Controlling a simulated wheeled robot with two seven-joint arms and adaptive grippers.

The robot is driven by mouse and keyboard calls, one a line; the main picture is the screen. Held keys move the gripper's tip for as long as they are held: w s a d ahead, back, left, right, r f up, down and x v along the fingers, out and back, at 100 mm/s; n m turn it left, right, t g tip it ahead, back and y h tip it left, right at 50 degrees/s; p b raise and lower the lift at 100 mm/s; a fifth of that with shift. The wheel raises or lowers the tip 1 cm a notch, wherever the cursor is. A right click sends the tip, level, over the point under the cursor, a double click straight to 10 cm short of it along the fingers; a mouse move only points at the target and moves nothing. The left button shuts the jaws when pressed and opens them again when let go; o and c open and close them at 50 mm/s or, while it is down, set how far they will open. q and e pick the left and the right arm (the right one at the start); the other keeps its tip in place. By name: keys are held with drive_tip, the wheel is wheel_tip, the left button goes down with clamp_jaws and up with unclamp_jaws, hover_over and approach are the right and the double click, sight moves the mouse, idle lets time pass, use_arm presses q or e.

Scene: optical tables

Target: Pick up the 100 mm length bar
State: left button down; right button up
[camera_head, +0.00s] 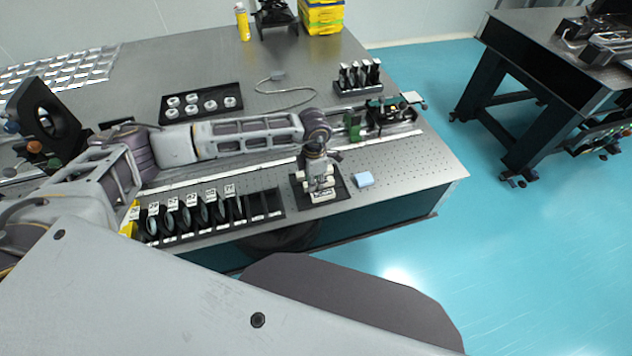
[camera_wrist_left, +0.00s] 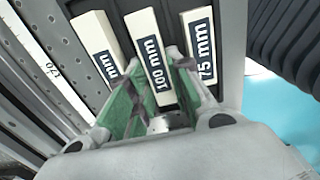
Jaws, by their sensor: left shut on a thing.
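The 100 mm length bar (camera_wrist_left: 146,50) is a pale block with a dark label, in the middle of a row in the left wrist view. My left gripper (camera_wrist_left: 157,92) is shut on it, with green-padded fingers on both sides. A 75 mm bar (camera_wrist_left: 200,42) stands to its right, and another bar (camera_wrist_left: 95,42) with a partly hidden label to its left. In the head view my left gripper (camera_head: 319,188) points down over a small black tray (camera_head: 341,187) near the table's front edge, hiding most of the bars. My right gripper is not in view.
A rack of labelled round optics (camera_head: 205,213) stands left of the tray. A rail with green-mounted parts (camera_head: 375,118) runs behind. The table (camera_head: 425,165) is bare farther right.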

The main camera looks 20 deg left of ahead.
use_arm(q)
wheel_tip(320, 180, up, 10)
drive_tip(key=b, duration=0.1)
idle(0.5)
